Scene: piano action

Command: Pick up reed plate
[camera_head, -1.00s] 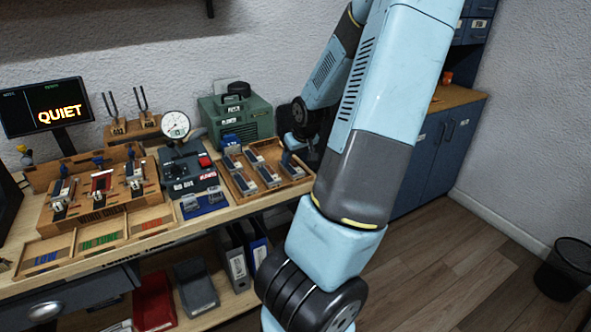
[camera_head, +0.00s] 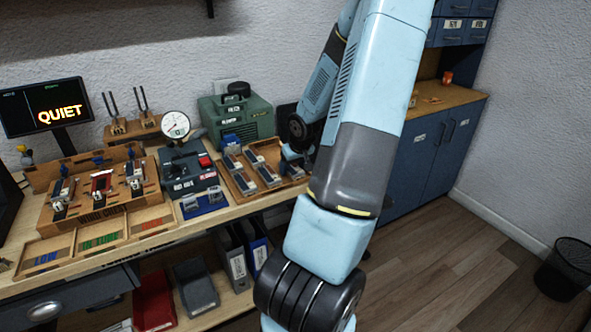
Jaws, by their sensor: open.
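One of these pieces (camera_head: 268,175) lies near the tray's middle. They look like reed plates, but they are too small to be sure. My gripper (camera_head: 291,160) is low at the tray's right end, over or beside the rightmost piece. It is open. Its fingertips are small and partly hidden, so I cannot tell whether they touch anything.
A green machine (camera_head: 238,118) stands behind the tray. A grey device with a round dial gauge (camera_head: 175,125) is to its left. Farther left are a wooden fixture (camera_head: 95,210), a small-parts tray (camera_head: 92,240) and a screen (camera_head: 45,107).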

